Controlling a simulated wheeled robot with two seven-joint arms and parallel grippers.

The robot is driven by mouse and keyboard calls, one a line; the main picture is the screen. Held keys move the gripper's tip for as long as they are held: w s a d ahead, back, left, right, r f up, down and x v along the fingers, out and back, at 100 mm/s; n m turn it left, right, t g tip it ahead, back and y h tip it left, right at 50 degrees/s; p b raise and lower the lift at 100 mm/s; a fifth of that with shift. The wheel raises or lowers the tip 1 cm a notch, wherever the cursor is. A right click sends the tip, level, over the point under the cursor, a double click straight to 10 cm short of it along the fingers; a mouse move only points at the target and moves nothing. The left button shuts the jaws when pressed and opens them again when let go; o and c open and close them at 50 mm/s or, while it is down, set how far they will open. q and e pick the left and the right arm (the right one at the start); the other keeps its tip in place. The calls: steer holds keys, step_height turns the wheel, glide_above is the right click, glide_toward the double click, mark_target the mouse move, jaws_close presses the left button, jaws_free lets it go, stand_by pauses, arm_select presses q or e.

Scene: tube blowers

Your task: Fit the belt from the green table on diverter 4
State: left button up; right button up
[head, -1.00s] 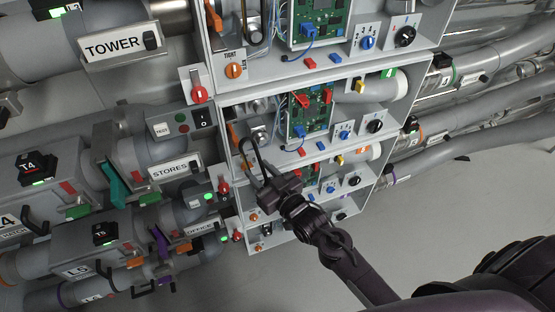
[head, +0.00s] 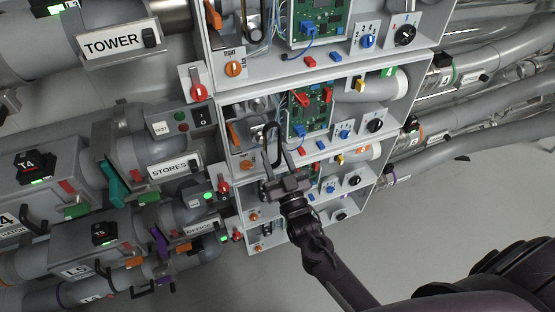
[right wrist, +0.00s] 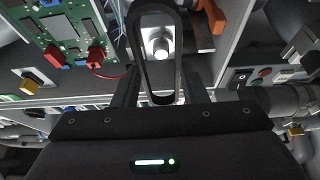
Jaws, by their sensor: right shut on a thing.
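My right gripper (head: 287,184) is shut on the black belt (head: 268,132), a long narrow loop pointing up and away from the fingers. The belt is in front of the open cabinet bay beside the STORES label (head: 174,169). In the right wrist view the belt (right wrist: 137,50) stands between the fingers, and a silver round post (right wrist: 158,45) shows through its loop. I cannot tell whether belt and post touch. An orange lever (head: 232,133) is at the bay's left side. The green table and my left gripper are not in view.
A green circuit board (head: 311,108) with red and blue connectors is right of the belt. A red switch (head: 199,93) and an orange knob (head: 246,165) sit on nearby panels. Cabinet shelves lie above and below. Open floor (head: 440,215) is at the right.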

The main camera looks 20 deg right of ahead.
steer(key=w+b, duration=0.2)
steer(key=w, duration=0.4)
steer(key=shift+b, duration=0.4)
steer(key=shift+a, duration=0.1)
stand_by(0.5)
steer(key=shift+w+b, duration=1.1)
steer(key=shift+w, duration=0.6)
stand_by(2.0)
steer(key=o, duration=1.1)
steer(key=shift+c, duration=0.2)
